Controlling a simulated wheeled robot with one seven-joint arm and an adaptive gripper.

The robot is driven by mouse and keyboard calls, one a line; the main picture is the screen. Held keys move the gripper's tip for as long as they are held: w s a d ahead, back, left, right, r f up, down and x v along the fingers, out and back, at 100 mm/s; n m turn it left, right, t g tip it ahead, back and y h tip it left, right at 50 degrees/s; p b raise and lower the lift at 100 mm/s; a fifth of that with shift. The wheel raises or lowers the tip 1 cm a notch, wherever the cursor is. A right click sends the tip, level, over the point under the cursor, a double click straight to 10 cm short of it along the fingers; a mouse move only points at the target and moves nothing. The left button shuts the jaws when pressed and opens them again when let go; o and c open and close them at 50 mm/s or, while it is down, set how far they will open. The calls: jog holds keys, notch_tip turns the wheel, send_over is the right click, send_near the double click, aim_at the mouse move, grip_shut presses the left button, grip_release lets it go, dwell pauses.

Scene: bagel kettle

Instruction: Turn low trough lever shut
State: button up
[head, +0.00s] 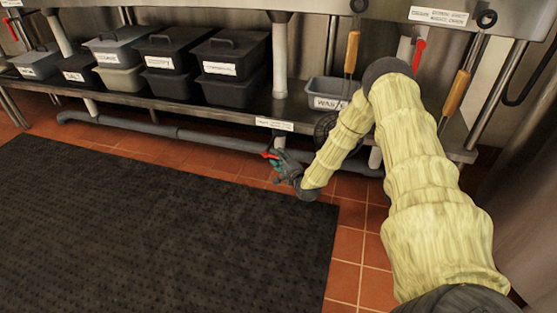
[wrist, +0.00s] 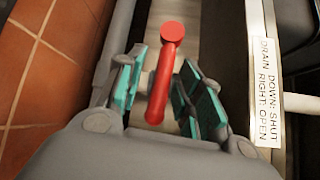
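The low trough lever (wrist: 163,78) is a red bar with a round red end, seen between my fingers in the wrist view. In the head view the red lever (head: 270,156) is small, below the low shelf's front edge. My gripper (wrist: 160,88) is open, with one teal-padded finger on each side of the lever. Narrow gaps show between the pads and the bar. In the head view my gripper (head: 274,160) is low at the lever, and partly hides it. A label (wrist: 265,92) at the right of the wrist view reads "DRAIN DOWN: SHUT RIGHT: OPEN".
A low steel shelf (head: 190,108) holds several lidded bins (head: 230,52) and a grey tub (head: 328,90). A grey pipe (head: 150,127) runs beneath it. Another red lever (head: 419,52) hangs higher at the right. A black mat (head: 150,225) covers open tiled floor.

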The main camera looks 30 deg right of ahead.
grip_shut()
